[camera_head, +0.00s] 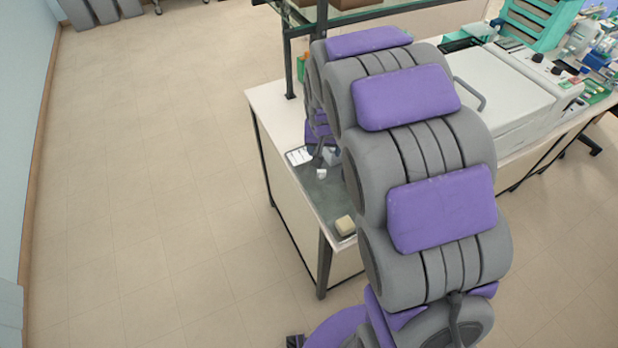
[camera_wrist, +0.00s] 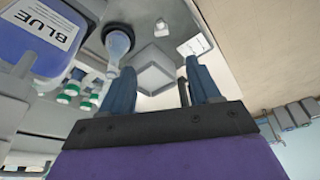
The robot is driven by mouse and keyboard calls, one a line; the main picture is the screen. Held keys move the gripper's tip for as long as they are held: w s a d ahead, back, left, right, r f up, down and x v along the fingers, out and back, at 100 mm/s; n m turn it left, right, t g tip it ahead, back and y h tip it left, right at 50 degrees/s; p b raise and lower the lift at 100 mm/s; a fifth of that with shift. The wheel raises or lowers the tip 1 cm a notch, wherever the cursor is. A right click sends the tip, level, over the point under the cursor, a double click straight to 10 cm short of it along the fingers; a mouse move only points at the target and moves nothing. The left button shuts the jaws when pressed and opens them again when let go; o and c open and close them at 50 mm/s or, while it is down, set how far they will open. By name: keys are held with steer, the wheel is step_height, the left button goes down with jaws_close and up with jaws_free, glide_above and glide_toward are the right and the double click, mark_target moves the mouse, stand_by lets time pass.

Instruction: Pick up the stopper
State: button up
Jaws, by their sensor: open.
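In the wrist view, my gripper (camera_wrist: 160,64) is open, with its two dark blue fingers apart. A pale grey, squarish piece (camera_wrist: 154,68) shows in the gap between the fingertips, and I cannot tell whether they touch it. A blue, bulb-shaped piece with a narrow pale end (camera_wrist: 118,44) is by the left finger, in front of a dark round shape. I cannot tell for sure which of these is the stopper. In the head view, my arm hides most of the gripper; a small white thing (camera_head: 321,174) sits on the grey bench surface near it.
A blue bottle labelled BLUE (camera_wrist: 38,34) is close to the gripper's left, with several green-and-white caps (camera_wrist: 68,93) below it. White slides (camera_head: 298,157) and a beige block (camera_head: 345,225) lie on the bench. A large white machine (camera_head: 500,88) stands to the right.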

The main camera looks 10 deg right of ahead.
steer(key=b, duration=0.1)
glide_toward(321, 172)
steer(key=x, duration=0.2)
steer(key=b+x, duration=0.1)
steer(key=x, duration=0.1)
steer(key=shift+w+d+f, duration=0.1)
steer(key=shift+d+f, duration=0.05)
steer(key=shift+d, duration=0.1)
steer(key=shift+w+a+f+b, duration=0.1)
steer(key=shift+a+f+b, duration=0.15)
steer(key=shift+f, duration=0.25)
steer(key=b+x, duration=0.1)
steer(key=x, duration=0.2)
steer(key=shift+f, duration=0.4)
steer(key=shift+w+f, duration=0.1)
steer(key=shift+f, duration=0.1)
steer(key=shift+d+r, duration=0.1)
steer(key=shift+d, duration=0.15)
steer(key=shift+c, duration=0.5)
steer(key=shift+a, duration=0.2)
steer(key=c, duration=1)
steer(key=shift+d, duration=0.1)
steer(key=shift+r, duration=0.1)
